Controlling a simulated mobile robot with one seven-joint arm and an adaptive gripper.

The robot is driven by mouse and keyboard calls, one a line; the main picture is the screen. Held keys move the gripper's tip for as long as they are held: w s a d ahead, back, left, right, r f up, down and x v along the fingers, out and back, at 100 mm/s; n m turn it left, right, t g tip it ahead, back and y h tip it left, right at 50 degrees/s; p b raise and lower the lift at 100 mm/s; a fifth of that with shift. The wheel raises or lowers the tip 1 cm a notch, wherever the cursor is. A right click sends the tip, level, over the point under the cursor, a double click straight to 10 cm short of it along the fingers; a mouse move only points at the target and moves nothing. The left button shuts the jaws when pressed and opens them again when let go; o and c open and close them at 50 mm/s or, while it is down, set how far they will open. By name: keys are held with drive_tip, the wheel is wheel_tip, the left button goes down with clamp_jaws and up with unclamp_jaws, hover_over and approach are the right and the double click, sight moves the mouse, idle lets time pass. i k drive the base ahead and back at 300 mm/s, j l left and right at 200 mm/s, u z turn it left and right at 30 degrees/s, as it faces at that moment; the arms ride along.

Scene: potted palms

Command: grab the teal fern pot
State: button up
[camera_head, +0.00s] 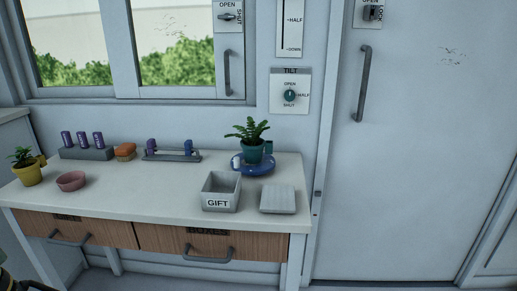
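The teal fern pot (253,154) stands upright at the back right of the white table, with a green fern growing from it. A small pale item (236,161) is at the pot's left. My gripper is not in view. A dark shape shows at the bottom left corner, too cut off to identify.
The white table (150,193) also holds a grey GIFT box (220,204) and a pale grey square block (278,199) in front of the saucer. A yellow potted plant (28,173), pink bowl (71,181), orange-brown item (124,151) and racks of purple items stand left. Mid-front is clear.

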sight(252, 147)
drive_tip(key=i+l+u, duration=0.2)
drive_tip(key=l, duration=0.35)
drive_tip(key=i+l+u, duration=0.25)
drive_tip(key=l, duration=0.3)
drive_tip(key=l+u, duration=0.2)
drive_tip(key=l, duration=0.35)
drive_tip(key=l+u, duration=0.2)
drive_tip(key=l, duration=0.4)
drive_tip(key=i+l+u, duration=0.15)
drive_tip(key=l+u, duration=0.15)
drive_tip(key=l, duration=0.25)
drive_tip(key=i+l+u, duration=0.1)
drive_tip(key=l+u, duration=0.2)
drive_tip(key=l, duration=0.3)
drive_tip(key=i+l+u, duration=0.1)
drive_tip(key=l, duration=0.25)
drive_tip(key=i+l+u, duration=0.1)
drive_tip(key=l, duration=0.2)
drive_tip(key=i+l+u, duration=0.1)
drive_tip(key=l, duration=0.25)
drive_tip(key=i+l+u, duration=0.1)
drive_tip(key=l, duration=0.25)
